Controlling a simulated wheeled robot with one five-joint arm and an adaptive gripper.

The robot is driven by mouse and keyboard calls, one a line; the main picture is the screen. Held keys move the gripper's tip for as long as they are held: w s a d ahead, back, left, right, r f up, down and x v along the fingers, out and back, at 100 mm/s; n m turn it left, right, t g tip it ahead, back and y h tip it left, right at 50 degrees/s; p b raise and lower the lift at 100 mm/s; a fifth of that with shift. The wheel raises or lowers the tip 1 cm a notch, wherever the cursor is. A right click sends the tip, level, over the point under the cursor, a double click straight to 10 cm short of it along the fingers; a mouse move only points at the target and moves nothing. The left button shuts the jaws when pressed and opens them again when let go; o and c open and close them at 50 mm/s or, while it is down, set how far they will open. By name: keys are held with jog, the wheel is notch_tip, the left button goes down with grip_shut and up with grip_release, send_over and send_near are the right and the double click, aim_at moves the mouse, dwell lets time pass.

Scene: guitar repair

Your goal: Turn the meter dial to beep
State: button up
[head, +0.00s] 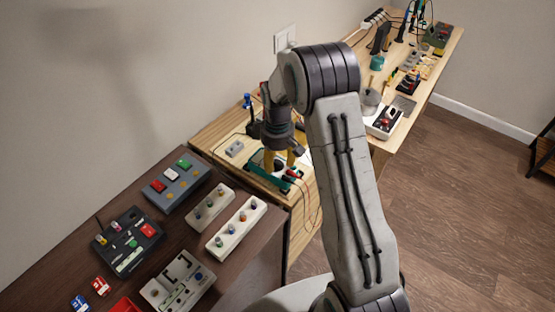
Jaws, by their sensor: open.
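A dark green device (258,170), which looks like the meter, lies on the light wooden bench below my gripper. Red and black plugs with thin leads show at its right end. Its dial is hidden behind my gripper or too small to make out, so I cannot tell its setting. My gripper (282,164) points down with its yellow fingers apart, right over the device. I cannot tell whether the fingers touch it.
A small grey box (235,148) lies left of the device. The dark table (240,262) in front holds several pedals and control boxes. Tools crowd the bench farther back, with a white-and-black device (384,122) near its edge. Wooden floor (465,190) is open at right.

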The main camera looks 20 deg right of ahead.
jog(key=shift+c, duration=0.2)
grip_shut()
dwell(0.5)
jog(key=n+b, duration=0.1)
jog(key=n, duration=0.2)
jog(key=shift+w+b, duration=0.1)
jog(key=shift+b, duration=0.2)
jog(key=n+b, duration=0.1)
jog(key=n, duration=0.2)
jog(key=shift+n, duration=0.3)
jog(key=n+b, duration=0.1)
jog(key=n, duration=0.2)
jog(key=shift+w+a+n, duration=0.1)
jog(key=shift+a+n, duration=0.05)
jog(key=shift+n, duration=0.15)
jog(key=shift+n+b, duration=0.45)
jog(key=shift+n, duration=1.25)
